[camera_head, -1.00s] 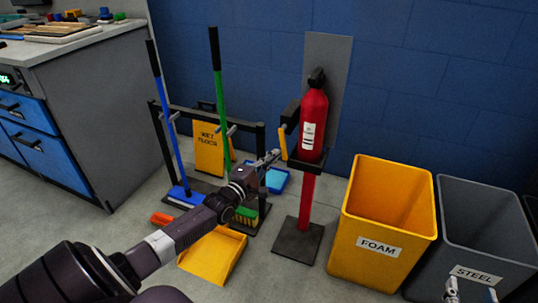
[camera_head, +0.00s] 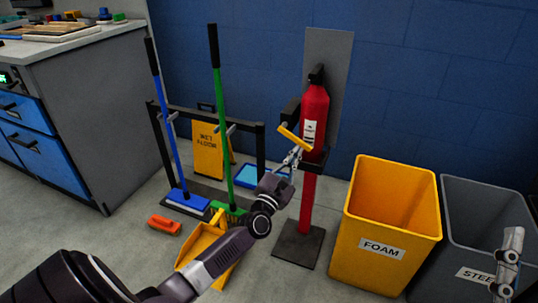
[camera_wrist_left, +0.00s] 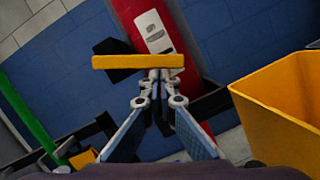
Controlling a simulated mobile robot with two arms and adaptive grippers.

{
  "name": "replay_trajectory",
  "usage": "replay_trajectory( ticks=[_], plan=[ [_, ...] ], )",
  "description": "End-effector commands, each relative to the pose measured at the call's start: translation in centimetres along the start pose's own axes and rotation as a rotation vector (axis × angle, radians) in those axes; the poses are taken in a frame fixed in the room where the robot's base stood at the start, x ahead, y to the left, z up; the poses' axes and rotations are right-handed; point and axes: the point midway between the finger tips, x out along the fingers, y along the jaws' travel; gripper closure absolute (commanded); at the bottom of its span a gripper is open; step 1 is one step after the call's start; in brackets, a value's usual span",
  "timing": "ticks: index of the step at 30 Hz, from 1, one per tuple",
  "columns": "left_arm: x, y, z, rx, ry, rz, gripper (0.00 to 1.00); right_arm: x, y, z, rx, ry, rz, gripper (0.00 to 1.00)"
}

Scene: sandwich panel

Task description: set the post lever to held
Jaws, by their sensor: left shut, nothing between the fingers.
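In the left wrist view the lever (camera_wrist_left: 125,62) lies nearly level across the top of the fingertips. My left gripper (camera_head: 296,153) is shut and empty, with its tips at the lever's underside; they seem to touch it. The shut fingers also show in the left wrist view (camera_wrist_left: 160,76). My right gripper (camera_head: 508,264) is at the lower right, over the grey bin; its jaw opening is unclear.
The yellow FOAM bin (camera_head: 380,249) and grey STEEL bin (camera_head: 465,200) stand right of the post. A rack (camera_head: 260,140) with a blue broom (camera_head: 172,140) and green broom (camera_head: 220,110) stands left. A yellow dustpan (camera_head: 205,248) and orange brush (camera_head: 164,224) lie on the floor.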

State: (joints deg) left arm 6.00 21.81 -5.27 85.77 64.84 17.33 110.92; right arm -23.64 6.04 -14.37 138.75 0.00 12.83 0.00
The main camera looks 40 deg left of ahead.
Motion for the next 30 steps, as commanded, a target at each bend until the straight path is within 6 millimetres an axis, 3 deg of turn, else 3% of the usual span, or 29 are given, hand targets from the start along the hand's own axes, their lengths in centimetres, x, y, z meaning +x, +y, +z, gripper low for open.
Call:
replay_trajectory(
  ticks=[6, 15, 30],
  plan=[
    [0.4, -0.5, 1.6, -0.191, -0.002, 0.048, 1.0, 0.0, -0.1, -1.0, 0.002, 0.048, -0.002, 0.6],
    [0.8, -0.5, 3.2, -0.372, -0.002, 0.094, 1.0, 0.0, -0.1, -0.7, 0.002, 0.032, -0.001, 0.6],
    [1.0, -0.5, 3.8, -0.463, -0.001, 0.116, 1.0, 0.1, 0.0, -0.2, 0.0, 0.009, 0.0, 0.6]
  ],
)
